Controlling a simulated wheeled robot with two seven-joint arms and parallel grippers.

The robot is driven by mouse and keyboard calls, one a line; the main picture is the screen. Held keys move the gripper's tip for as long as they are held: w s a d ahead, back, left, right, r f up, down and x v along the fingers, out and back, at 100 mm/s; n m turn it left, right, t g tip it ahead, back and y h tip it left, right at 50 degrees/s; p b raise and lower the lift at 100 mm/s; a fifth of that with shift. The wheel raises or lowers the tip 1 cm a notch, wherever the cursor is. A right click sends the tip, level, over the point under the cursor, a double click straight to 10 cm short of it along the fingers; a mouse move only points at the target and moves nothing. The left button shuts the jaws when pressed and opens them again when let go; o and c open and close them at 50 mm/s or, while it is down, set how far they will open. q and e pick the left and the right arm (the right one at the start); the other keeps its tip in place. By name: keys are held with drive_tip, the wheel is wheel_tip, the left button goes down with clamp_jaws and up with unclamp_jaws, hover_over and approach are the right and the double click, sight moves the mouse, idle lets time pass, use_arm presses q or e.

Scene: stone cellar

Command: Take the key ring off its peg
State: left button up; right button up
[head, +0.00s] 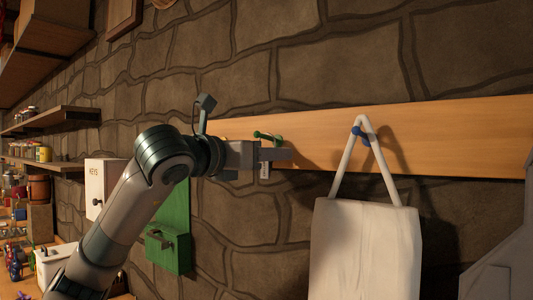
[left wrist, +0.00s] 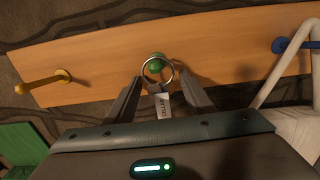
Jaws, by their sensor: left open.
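The key ring (left wrist: 172,75) is a thin metal ring hanging on the green peg (left wrist: 157,60), with a white tag (left wrist: 162,104) below it. The tag also shows in the head view (head: 264,172), under the green peg (head: 267,137). My left gripper (left wrist: 160,90) is open, its two fingers on either side of the ring and tag. In the head view the left gripper (head: 276,154) is at the board just below the green peg. Whether a finger touches the ring cannot be told. My right gripper is not in view.
The wooden peg board (head: 460,140) runs along the stone wall. A white bag (head: 367,250) hangs from a blue peg (head: 361,134) to the right. A yellow peg (left wrist: 40,82) is to the left. A green box (head: 172,250) and a white KEYS cabinet (head: 95,185) are lower left.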

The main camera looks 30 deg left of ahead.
use_arm(q)
drive_tip(key=c, duration=1)
drive_tip(key=o, duration=0.4)
drive_tip(key=c, duration=0.4)
drive_tip(key=shift+o, duration=0.2)
drive_tip(key=shift+s+r, duration=0.2)
drive_tip(key=shift+r, duration=0.4)
drive_tip(key=shift+s, duration=0.15)
drive_tip(key=shift+s+a+r, duration=0.1)
drive_tip(key=shift+s+r, duration=0.1)
drive_tip(key=shift+s, duration=1.1)
drive_tip(key=shift+s+a+r, duration=0.1)
drive_tip(key=shift+s+r, duration=0.1)
drive_tip(key=shift+s, duration=1.05)
